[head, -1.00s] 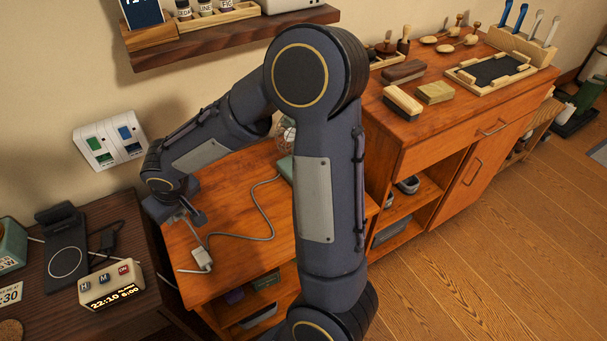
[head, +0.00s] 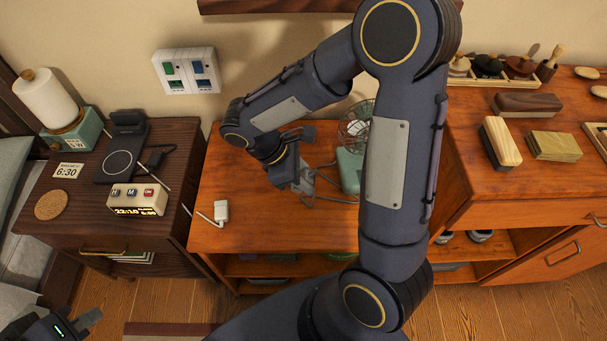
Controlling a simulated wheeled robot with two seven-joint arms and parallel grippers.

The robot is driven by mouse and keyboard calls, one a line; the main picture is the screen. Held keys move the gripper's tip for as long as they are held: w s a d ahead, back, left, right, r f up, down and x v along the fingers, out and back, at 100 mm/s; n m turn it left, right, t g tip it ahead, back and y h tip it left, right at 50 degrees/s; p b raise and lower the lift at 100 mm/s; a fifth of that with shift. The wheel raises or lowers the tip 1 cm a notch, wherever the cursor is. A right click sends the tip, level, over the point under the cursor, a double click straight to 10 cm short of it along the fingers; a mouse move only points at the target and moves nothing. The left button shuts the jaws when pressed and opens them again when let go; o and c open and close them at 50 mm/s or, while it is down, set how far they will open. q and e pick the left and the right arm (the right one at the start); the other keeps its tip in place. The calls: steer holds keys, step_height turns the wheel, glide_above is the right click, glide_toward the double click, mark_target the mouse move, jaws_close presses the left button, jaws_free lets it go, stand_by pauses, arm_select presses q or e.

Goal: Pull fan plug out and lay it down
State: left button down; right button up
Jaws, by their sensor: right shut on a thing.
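The fan has a wire cage (head: 356,122) and a teal base (head: 350,168), and stands at the back of the orange wooden table, partly hidden by my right arm. Its grey cord (head: 335,200) curls to my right gripper (head: 301,183). That gripper points down over the table, left of the fan, and is shut on the fan plug, mostly hidden between the fingers. A white cord socket (head: 221,212) lies on the table to the left, apart from the gripper. My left gripper (head: 90,318) shows only in part at the bottom left, empty-looking; its opening is unclear.
A wall panel with green and blue switches (head: 186,71) is above the table (head: 255,225). A dark nightstand (head: 75,215) with a clock (head: 138,199) and charging stand (head: 122,160) is left. A higher cabinet with brushes (head: 500,141) is right.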

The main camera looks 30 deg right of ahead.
step_height(320, 180, down, 8)
steer(key=b, duration=0.7)
steer(key=shift+f, duration=0.25)
steer(key=shift+f+b, duration=1.4)
steer(key=shift+f, duration=0.4)
steer(key=o, duration=1.2)
steer(key=shift+c, duration=0.2)
steer(key=p+v, duration=0.2)
steer(key=v, duration=0.6)
